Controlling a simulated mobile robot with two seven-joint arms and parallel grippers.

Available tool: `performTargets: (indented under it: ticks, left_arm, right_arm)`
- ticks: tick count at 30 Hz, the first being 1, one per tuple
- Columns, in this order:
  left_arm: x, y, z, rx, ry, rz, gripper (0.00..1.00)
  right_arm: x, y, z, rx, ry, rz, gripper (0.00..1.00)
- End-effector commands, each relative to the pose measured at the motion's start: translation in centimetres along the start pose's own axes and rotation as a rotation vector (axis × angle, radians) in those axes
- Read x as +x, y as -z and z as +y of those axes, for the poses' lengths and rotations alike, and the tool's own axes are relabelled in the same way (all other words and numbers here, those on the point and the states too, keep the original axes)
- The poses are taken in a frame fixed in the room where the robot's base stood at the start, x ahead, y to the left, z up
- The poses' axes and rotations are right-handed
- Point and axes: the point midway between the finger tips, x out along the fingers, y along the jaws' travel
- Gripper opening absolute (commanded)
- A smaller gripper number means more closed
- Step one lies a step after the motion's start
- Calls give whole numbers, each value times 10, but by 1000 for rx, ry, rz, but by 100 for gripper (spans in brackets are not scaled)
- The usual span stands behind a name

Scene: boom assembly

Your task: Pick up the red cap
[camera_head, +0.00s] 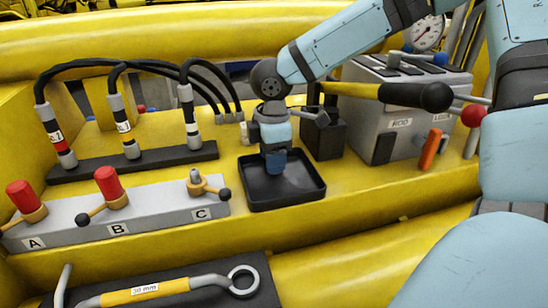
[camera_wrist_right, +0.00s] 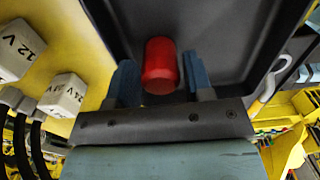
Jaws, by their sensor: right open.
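A red cap (camera_wrist_right: 160,64) shows in the right wrist view, lying in the black tray (camera_wrist_right: 228,25) between the two blue fingers of my right gripper (camera_wrist_right: 160,80). The fingers are open, with a gap visible on each side of the cap. In the head view, my right gripper (camera_head: 276,160) points down into the black tray (camera_head: 312,194) and hides the cap. Other red caps sit on fitting A (camera_head: 20,195) and fitting B (camera_head: 109,184). Fitting C (camera_head: 195,182) has no red cap on it. My left gripper is not in view.
A black block (camera_head: 323,138) stands close behind the tray, beside a grey control box (camera_head: 400,140) with levers. Black hoses (camera_head: 125,64) rise at the left from a dark rack (camera_head: 85,169). A wrench (camera_head: 170,288) lies in front.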

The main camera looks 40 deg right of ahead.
Motion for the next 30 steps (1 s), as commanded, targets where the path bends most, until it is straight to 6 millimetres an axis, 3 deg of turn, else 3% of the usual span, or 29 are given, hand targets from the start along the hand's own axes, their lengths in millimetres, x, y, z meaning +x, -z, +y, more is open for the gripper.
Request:
performTargets:
  ticks: [5, 9, 10, 23, 30]
  left_arm:
    - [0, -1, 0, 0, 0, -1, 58]
    - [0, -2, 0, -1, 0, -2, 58]
    - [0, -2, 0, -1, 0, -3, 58]
    - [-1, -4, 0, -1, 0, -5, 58]
    - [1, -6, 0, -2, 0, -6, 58]
  right_arm:
    - [0, 0, 0, 0, -1, 0, 44]
    - [0, 0, 0, 0, 0, 0, 12]
    - [0, 0, 0, 0, -1, 0, 10]
    - [-8, 0, 1, 1, -3, 1, 9]
    - [-47, 1, 1, 2, -5, 5, 9]
